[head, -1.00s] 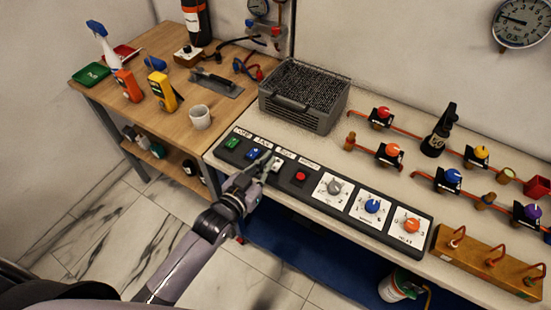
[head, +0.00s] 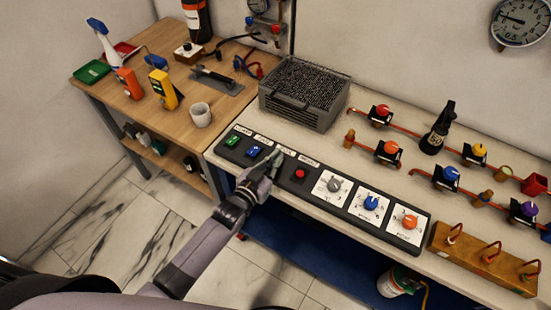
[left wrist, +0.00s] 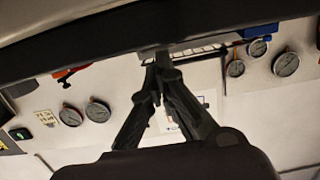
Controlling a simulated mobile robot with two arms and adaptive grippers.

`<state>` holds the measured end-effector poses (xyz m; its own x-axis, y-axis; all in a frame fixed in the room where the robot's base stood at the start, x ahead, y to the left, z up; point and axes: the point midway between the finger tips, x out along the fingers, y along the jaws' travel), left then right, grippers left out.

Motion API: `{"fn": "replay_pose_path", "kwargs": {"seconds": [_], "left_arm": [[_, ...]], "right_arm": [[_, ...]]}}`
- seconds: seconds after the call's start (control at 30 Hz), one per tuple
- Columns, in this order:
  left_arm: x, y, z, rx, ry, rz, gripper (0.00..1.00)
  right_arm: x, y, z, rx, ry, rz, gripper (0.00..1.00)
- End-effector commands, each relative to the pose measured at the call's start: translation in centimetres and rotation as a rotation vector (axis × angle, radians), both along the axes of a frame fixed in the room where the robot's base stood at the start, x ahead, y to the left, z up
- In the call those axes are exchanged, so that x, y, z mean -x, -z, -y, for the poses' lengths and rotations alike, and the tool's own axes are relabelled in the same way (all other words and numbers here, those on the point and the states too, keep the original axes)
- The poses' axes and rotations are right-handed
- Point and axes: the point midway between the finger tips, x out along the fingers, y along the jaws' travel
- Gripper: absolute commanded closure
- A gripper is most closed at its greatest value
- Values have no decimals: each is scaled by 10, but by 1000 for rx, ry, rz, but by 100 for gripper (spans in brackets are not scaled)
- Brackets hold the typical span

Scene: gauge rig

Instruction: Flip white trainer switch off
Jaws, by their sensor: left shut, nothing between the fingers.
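The black trainer panel (head: 318,207) runs along the front of the pale bench. It bears a green switch (head: 233,141), a blue switch (head: 254,152), a red button (head: 299,174) and three dials. My left gripper (head: 276,156) is shut and empty, its fingertips over the panel between the blue switch and the red button. The white switch lies there behind the fingers; I cannot make out its position or whether the fingers touch it. In the left wrist view, the two dark fingers (left wrist: 157,75) meet at their tips. My right gripper is not in view.
A grey mesh-topped box (head: 303,95) stands behind the panel. Pipes with coloured valves, such as an orange one (head: 390,147), fill the bench to the right. A wooden table with a white cup (head: 201,115) adjoins at the left.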

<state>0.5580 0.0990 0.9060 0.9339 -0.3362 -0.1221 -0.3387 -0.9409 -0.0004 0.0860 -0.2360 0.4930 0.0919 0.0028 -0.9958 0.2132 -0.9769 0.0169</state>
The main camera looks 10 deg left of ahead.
Motion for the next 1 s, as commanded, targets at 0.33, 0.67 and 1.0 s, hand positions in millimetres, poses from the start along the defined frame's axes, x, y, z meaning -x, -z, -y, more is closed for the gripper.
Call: {"fn": "replay_pose_path", "kwargs": {"seconds": [0.33, 0.67, 1.0], "left_arm": [[-6, 1, 2, 0, 0, 0, 100], [-17, -43, -1, -1, -1, -2, 100], [44, -59, -22, 0, -1, -1, 100]], "right_arm": [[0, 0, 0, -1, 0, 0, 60], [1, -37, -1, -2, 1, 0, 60], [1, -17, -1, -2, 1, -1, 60]]}}
